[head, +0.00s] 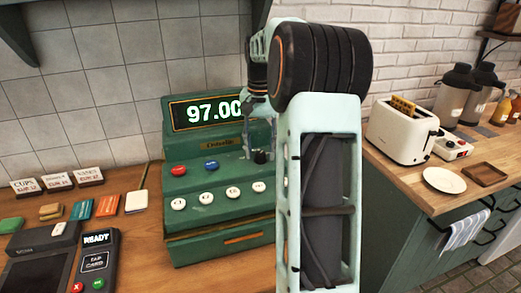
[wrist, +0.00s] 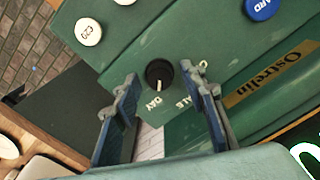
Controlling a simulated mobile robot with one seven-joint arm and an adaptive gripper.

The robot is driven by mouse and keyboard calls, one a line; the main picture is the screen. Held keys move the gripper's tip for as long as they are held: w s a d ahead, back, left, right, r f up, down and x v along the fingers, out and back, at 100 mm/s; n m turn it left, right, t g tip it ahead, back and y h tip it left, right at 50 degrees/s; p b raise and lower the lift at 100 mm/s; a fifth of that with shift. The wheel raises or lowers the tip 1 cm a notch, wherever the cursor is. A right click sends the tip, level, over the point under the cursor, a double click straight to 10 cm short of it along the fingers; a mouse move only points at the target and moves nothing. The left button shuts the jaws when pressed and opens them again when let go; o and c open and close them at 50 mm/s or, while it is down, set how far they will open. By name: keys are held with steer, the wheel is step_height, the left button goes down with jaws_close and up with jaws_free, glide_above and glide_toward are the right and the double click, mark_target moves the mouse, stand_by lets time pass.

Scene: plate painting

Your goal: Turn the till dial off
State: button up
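The green till (head: 215,212) stands on the wooden counter, and its display reads about 97.00, with the right end cut off by my arm. The till dial is a small black knob (head: 260,156) on the till's upper ledge. In the wrist view the dial (wrist: 160,73) has a white mark pointing down toward a label like "DAY". Other labels beside it are partly hidden by a finger. My gripper (wrist: 158,75) is open, with one blue-grey finger on each side of the dial and visible gaps. In the head view my arm largely hides it.
Red, blue and white buttons (head: 206,197) sit left of the dial. A card reader (head: 97,262) stands at the left front. Right of my arm are a toaster (head: 402,132) and a white plate (head: 444,180) on another counter.

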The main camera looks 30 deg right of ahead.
jaws_close()
steer(key=shift+n+p, duration=0.3)
steer(key=shift+n, duration=0.1)
steer(key=n+p, duration=0.2)
steer(key=n, duration=0.1)
steer(key=shift+r+n, duration=0.15)
steer(key=shift+n, duration=0.15)
steer(key=n+p, duration=0.2)
steer(key=n, duration=0.2)
steer(key=shift+n, duration=0.3)
steer(key=n+p, duration=0.1)
steer(key=n, duration=0.3)
steer(key=shift+n+p, duration=0.3)
steer(key=shift+p, duration=0.1)
steer(key=shift+n+p, duration=0.6)
steer(key=shift+n, duration=1.6)
steer(key=shift+a, duration=0.1)
